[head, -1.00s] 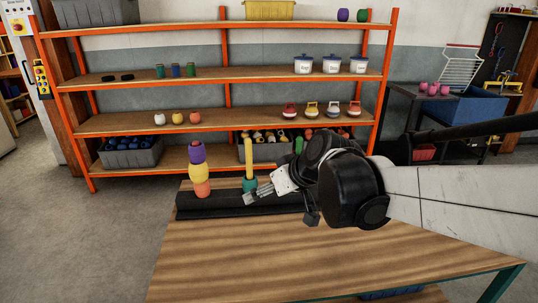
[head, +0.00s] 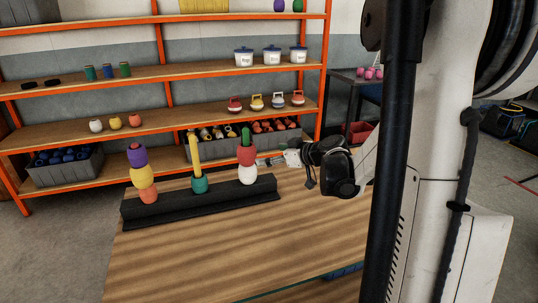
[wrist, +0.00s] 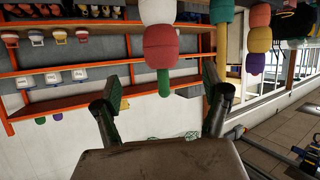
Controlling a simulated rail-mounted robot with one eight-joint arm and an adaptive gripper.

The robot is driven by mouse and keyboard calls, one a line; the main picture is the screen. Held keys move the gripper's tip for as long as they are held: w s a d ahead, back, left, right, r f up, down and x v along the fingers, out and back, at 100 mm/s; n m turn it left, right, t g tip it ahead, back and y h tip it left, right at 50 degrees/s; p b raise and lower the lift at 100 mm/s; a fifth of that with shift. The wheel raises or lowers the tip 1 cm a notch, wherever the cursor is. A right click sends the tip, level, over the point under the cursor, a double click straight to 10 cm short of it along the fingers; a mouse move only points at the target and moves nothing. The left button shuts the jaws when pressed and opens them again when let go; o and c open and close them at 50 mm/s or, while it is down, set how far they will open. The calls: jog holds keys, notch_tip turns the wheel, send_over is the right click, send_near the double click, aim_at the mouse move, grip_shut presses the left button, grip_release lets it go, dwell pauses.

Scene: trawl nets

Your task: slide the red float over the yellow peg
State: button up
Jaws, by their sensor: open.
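The red float (head: 246,156) sits on the green peg (head: 245,136), on top of a white float (head: 248,174). The yellow peg (head: 195,150) stands left of it, with a teal float (head: 200,184) at its base and its upper part bare. My gripper (head: 266,160) is open, just right of the red float in the head view. In the upside-down wrist view the red float (wrist: 160,47) and green peg tip (wrist: 163,82) appear between the spread fingers (wrist: 163,98). I cannot tell whether a finger touches the float.
The pegs stand on a black base (head: 208,207) on the wooden table (head: 240,245). A third stack at the left has purple (head: 137,156), yellow (head: 142,177) and orange (head: 148,195) floats. An orange-framed shelf (head: 165,110) stands behind. The front of the table is clear.

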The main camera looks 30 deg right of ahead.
aim_at(247, 154)
jog(key=x, duration=1.3)
jog(key=shift+w+a+f+b, duration=0.15)
jog(key=shift+w+b, duration=0.1)
jog(key=shift+b, duration=0.15)
jog(key=shift+c, duration=0.2)
jog(key=c, duration=1.3)
